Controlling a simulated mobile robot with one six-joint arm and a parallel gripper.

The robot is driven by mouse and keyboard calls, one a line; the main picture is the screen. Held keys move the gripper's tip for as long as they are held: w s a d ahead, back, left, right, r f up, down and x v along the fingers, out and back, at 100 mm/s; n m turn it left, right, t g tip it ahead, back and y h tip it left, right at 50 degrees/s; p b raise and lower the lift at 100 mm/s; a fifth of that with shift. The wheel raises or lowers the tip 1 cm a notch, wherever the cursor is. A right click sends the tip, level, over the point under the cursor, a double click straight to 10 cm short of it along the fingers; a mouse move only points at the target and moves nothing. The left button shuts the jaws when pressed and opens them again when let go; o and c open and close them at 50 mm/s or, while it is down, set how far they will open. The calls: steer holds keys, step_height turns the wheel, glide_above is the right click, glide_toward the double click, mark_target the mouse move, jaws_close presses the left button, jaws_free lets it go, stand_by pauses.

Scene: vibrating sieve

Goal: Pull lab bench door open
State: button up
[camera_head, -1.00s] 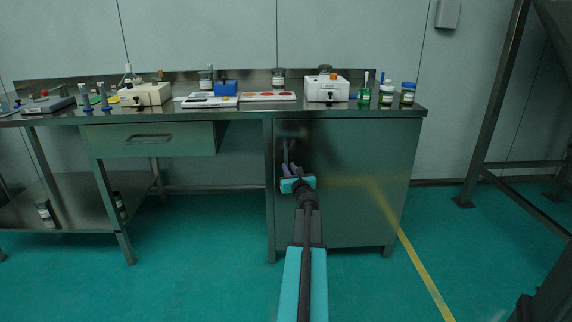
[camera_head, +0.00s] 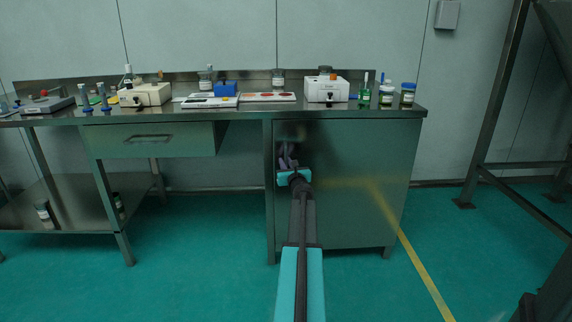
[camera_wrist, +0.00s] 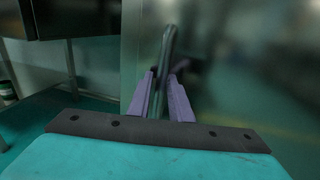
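The lab bench door (camera_head: 345,185) is a metal panel on the right part of the bench and looks shut. Its upright bar handle (camera_wrist: 168,45) is near the door's left edge. My gripper (camera_head: 287,162) is in front of the door's upper left, covering most of the handle in the head view. In the wrist view, my gripper's purple fingers (camera_wrist: 162,78) stand apart, one on each side of the handle bar. A narrow gap seems to show beside the bar, so I see no firm grip on it.
The bench top (camera_head: 240,111) carries several instruments and bottles above the door. A drawer (camera_head: 150,139) is shut to the left, over a lower shelf (camera_head: 75,210). A metal frame (camera_head: 495,105) stands at right. The green floor in front of the door is clear.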

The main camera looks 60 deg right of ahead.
steer(key=shift+c, duration=0.2)
jaws_close()
steer(key=shift+a, duration=0.15)
